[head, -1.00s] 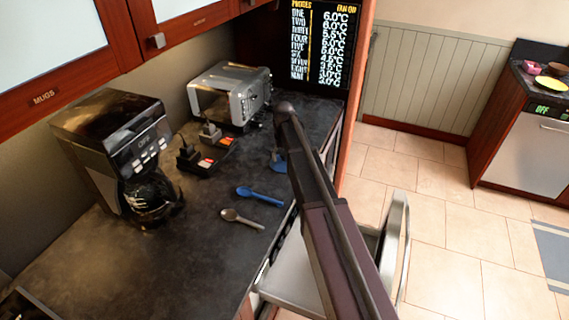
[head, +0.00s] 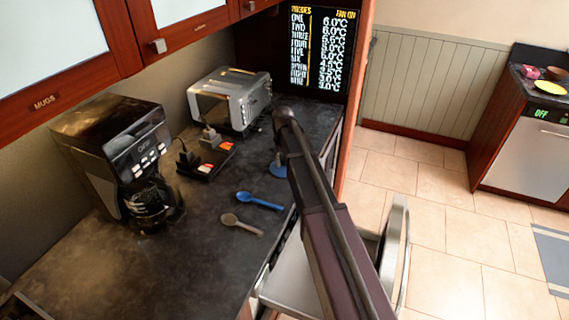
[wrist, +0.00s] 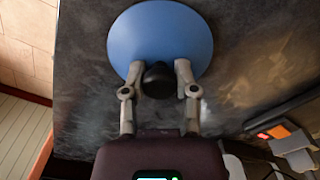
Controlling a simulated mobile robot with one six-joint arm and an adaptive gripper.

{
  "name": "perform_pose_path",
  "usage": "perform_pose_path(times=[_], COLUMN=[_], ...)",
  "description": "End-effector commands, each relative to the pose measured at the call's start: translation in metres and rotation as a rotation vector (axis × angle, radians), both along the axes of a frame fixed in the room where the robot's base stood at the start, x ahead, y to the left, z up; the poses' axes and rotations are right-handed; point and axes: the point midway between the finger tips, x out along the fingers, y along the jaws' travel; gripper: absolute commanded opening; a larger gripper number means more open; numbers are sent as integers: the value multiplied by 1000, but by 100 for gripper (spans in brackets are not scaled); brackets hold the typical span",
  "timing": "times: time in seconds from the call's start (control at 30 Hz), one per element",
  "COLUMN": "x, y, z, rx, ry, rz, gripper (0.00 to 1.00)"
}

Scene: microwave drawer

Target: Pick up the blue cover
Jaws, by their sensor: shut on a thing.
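The blue cover (wrist: 160,30) is a round blue disc with a black knob (wrist: 158,80) in the wrist view. My gripper (wrist: 159,78) has its two fingers on either side of the knob and is shut on it. The disc lies beyond the fingertips, over the dark countertop. Whether the cover touches the counter or is slightly raised I cannot tell. In the head view only a small blue part of the cover (head: 278,170) shows beside my arm, which hides the rest and the gripper.
A blue spoon (head: 259,201) and a grey-brown spoon (head: 241,224) lie on the dark counter (head: 190,260). A coffee maker (head: 120,160), a toaster (head: 229,100) and a black power strip with plugs (head: 206,158) stand behind. An open metal drawer (head: 290,290) is below the counter edge.

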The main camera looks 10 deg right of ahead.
Motion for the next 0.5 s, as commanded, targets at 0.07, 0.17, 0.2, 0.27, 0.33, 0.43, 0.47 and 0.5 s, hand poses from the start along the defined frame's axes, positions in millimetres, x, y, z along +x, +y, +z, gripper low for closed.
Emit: perform_pose_path(times=[0.07, 0.17, 0.2, 0.27, 0.33, 0.43, 0.47, 0.5], x=[0, 0, 0, 0, 0, 0, 0, 0], y=[0, 0, 0, 0, 0, 0, 0, 0], z=[2, 6, 8, 12, 17, 25, 28, 32], rx=[0, 0, 0, 0, 0, 0, 0, 0], ry=[0, 0, 0, 0, 0, 0, 0, 0], rz=[0, 0, 0, 0, 0, 0, 0, 1], gripper=[6, 6, 6, 6, 6, 6, 6, 6])
